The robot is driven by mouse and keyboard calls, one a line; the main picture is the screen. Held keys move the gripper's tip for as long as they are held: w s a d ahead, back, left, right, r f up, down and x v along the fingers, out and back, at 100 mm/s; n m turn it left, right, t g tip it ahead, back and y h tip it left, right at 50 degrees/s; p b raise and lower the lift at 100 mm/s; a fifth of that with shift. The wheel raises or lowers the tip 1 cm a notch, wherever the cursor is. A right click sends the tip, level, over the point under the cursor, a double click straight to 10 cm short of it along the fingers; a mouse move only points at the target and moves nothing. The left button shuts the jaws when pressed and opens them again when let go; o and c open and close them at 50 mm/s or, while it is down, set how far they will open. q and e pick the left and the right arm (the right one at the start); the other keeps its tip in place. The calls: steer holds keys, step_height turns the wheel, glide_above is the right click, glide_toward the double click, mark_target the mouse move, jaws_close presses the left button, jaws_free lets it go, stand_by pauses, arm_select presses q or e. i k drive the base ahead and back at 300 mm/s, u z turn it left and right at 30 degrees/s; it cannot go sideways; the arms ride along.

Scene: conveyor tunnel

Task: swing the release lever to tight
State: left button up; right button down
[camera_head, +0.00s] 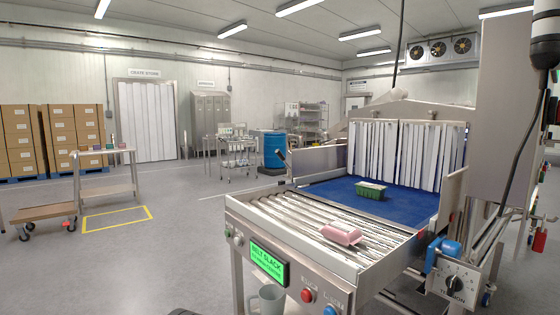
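The conveyor (297,222) stands in front of me, with steel rollers leading to a blue belt. Its green display (268,262) reads "BELT SLACK", with a smaller unreadable line below. A box with a dial marked "TENSION" (455,284) hangs at the front right, beside a blue part (443,253). The dial's other marks are too small to read. Neither gripper is in view.
A pink pack (341,233) lies on the rollers and a green tray (370,189) on the belt, before white strip curtains (375,150). Floor at left is mostly clear.

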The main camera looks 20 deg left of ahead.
mark_target(278, 152)
steer(key=u, duration=2.15)
steer(key=i, duration=2.55)
steer(key=z, duration=1.6)
